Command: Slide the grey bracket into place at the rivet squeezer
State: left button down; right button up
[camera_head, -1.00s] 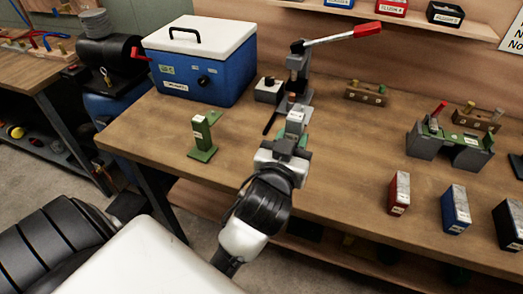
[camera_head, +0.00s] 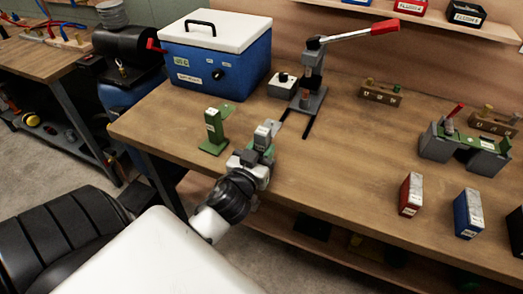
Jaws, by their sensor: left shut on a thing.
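The rivet squeezer (camera_head: 311,78) stands on the bench at upper centre, with a long lever ending in a red handle. Two dark rails reach from its base toward me. My left gripper (camera_head: 256,154) is shut on the grey bracket (camera_head: 266,131), which has a pale label on top. The gripper hides the bracket's lower part. The bracket is in front and to the left of the squeezer, apart from it, near the left rail's front end. I cannot tell its height above the bench. My right gripper is out of view.
A green upright stand (camera_head: 213,132) is just left of my gripper. A blue cooler (camera_head: 215,72) is behind it. A small grey box (camera_head: 283,85) sits beside the squeezer. Red (camera_head: 411,194) and blue (camera_head: 468,213) blocks stand at right. The bench middle is clear.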

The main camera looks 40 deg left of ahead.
pick_arm(q)
jog(key=shift+f, duration=0.15)
jog(key=c, duration=0.8)
grip_release()
jog(key=shift+r, duration=0.2)
jog(key=shift+s+f, duration=0.1)
jog(key=shift+s, duration=0.2)
jog(key=shift+b+v, duration=1.35)
jog(key=shift+v, duration=4.4)
